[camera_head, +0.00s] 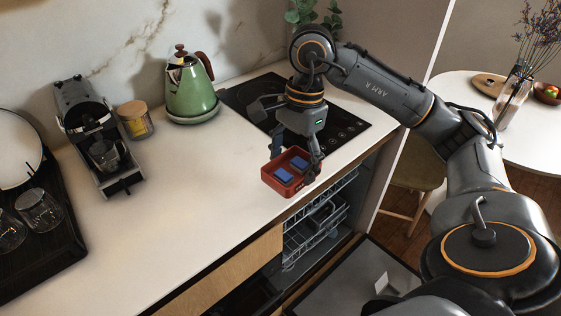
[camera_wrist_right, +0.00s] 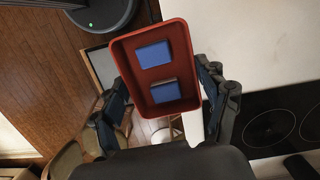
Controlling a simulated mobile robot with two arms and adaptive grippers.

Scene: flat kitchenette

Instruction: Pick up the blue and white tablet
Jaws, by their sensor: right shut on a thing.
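A small red box (camera_head: 273,183) is at the counter's front edge, beside the hob. Two blue tablets lie inside it, one at the left (camera_head: 283,175) and one at the right (camera_head: 299,162); I cannot make out white on them. The wrist view shows the red box (camera_wrist_right: 118,48) with one tablet (camera_wrist_right: 153,54) farther off and one (camera_wrist_right: 165,92) closer. My right gripper (camera_head: 297,158) is shut on the red box, a finger at each side. Its fingers also show in the wrist view (camera_wrist_right: 165,105). My left gripper is not in view.
An open dishwasher with a rack (camera_head: 318,222) is below the counter (camera_head: 180,205). Left of the hob (camera_head: 343,122) stand a green kettle (camera_head: 190,92), a jar (camera_head: 135,121) and a coffee machine (camera_head: 87,125). Glasses stand on a black tray (camera_head: 62,252). The middle counter is clear.

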